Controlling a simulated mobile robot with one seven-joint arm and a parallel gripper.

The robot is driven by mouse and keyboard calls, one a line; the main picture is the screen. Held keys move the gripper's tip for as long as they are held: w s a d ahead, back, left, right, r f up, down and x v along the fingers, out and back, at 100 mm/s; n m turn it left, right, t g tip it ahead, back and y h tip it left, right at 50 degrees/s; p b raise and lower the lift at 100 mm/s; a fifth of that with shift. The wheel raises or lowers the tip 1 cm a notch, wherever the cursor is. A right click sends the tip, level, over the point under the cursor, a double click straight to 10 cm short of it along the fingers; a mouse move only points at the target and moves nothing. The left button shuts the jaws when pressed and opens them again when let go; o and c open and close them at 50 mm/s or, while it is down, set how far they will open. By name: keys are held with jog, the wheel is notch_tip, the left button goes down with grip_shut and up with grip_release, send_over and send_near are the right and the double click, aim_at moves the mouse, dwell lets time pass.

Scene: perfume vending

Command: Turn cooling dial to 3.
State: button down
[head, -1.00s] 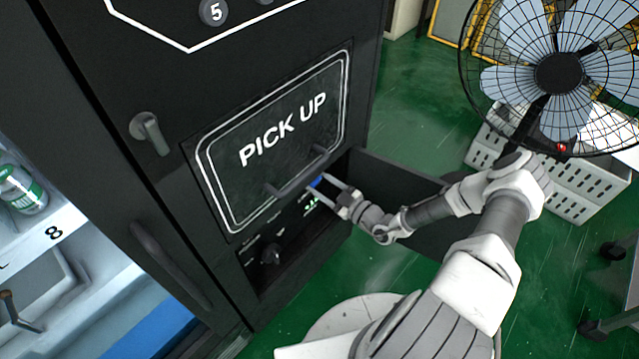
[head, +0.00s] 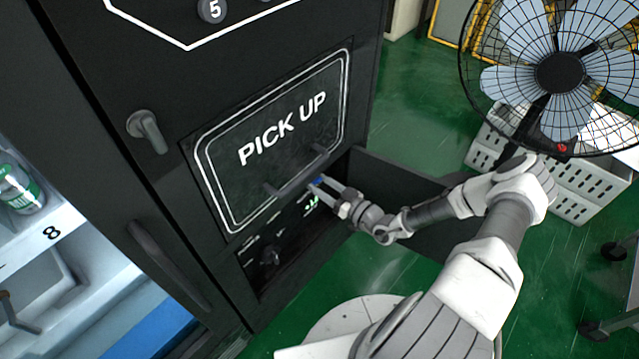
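A blue dial (head: 316,181) sits at the upper right of the recessed control panel under the PICK UP flap, partly hidden by my gripper. I cannot read its number or pointer. My gripper (head: 317,185) reaches in from the right, with one finger on each side of the blue dial. Its fingers look shut on the dial, though the contact is small in view. A black knob (head: 268,257) is on the same panel, lower left and apart from my gripper. Green lit marks (head: 311,203) show just below my fingers.
The PICK UP flap (head: 275,140) with its bar handle (head: 300,172) hangs just above my gripper. An open dark panel door (head: 405,185) stands right of the recess, behind my arm. A fan (head: 560,73) and white crates (head: 590,180) stand farther right on green floor.

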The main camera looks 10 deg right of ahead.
dwell(0.4)
jog(key=shift+c, duration=1.4)
grip_release()
jog(key=shift+s, duration=0.1)
